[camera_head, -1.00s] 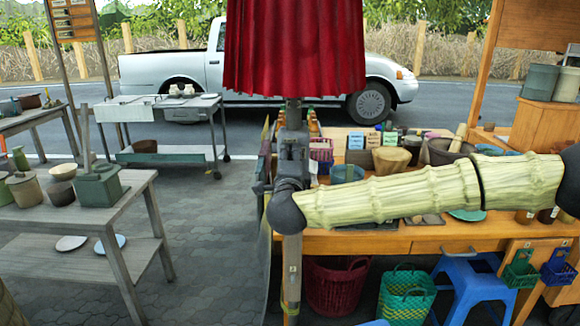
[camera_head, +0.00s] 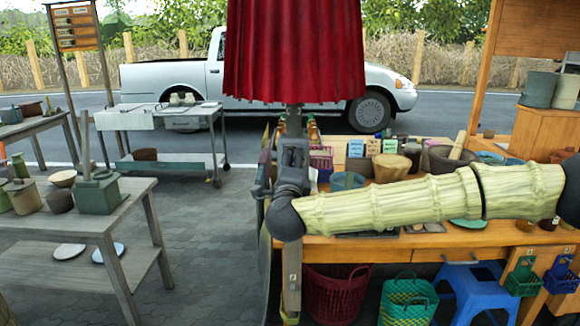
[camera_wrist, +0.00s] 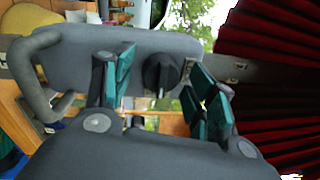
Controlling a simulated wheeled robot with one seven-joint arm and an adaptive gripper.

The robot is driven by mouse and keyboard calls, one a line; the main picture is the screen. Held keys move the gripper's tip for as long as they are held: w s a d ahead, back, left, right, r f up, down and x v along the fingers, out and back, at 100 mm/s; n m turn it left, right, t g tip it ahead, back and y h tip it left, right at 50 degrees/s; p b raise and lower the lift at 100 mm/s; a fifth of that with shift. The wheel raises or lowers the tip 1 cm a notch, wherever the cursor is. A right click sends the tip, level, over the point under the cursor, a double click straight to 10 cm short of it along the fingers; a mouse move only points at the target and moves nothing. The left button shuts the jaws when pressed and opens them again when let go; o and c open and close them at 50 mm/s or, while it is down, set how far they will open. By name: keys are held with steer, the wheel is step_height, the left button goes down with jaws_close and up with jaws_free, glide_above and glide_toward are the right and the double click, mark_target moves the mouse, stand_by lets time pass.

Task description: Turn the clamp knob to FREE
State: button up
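The clamp knob (camera_wrist: 162,73) is round and black, with a light mark on its lower part. In the wrist view it sits on a grey housing (camera_wrist: 70,58). My gripper (camera_wrist: 160,88) is open, with one teal-padded finger on each side of the knob. The knob shows in the gap; I see no clear contact with either pad. In the head view, a grey metal clamp area (camera_head: 293,155) is on the post below the red pleated canopy (camera_head: 295,55). My arm reaches it from the right; the knob and fingertips cannot be made out there. Any FREE lettering is unreadable.
A wooden workbench (camera_head: 450,242) with pots and cards stands behind my arm. A grey bench (camera_head: 35,225) with pots is at the left, with open paving (camera_head: 210,275) between. A blue stool (camera_head: 478,288) and baskets stand below the workbench.

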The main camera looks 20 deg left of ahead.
steer(key=v, duration=1.2)
steer(key=shift+f, duration=0.1)
stand_by(0.4)
steer(key=s+d+f+n+g+p, duration=0.1)
steer(key=s+d+f+n+g, duration=0.25)
steer(key=f, duration=0.95)
steer(key=s+d+f+n+g, duration=0.2)
steer(key=s+d+f+n, duration=0.15)
steer(key=f, duration=0.85)
steer(key=s+d+f+n+g+p, duration=0.1)
steer(key=s+d+f+n+g, duration=0.25)
steer(key=f, duration=0.95)
steer(key=s+d+f+n+g, duration=0.2)
steer(key=s+d+f+g, duration=0.1)
steer(key=s+d+f, duration=0.5)
steer(key=s+d+f+n+g+h+p, duration=0.1)
steer(key=s+d+f+n+g+h, duration=0.1)
steer(key=s+d, duration=0.7)
steer(key=s+d+f+n+g+h+p, duration=0.1)
steer(key=s+d+f, duration=0.5)
steer(key=d, duration=0.9)
steer(key=s+n+g+h, duration=0.1)
steer(key=s+g+h, duration=0.1)
steer(key=s+g, duration=0.1)
steer(key=shift+f, duration=0.4)
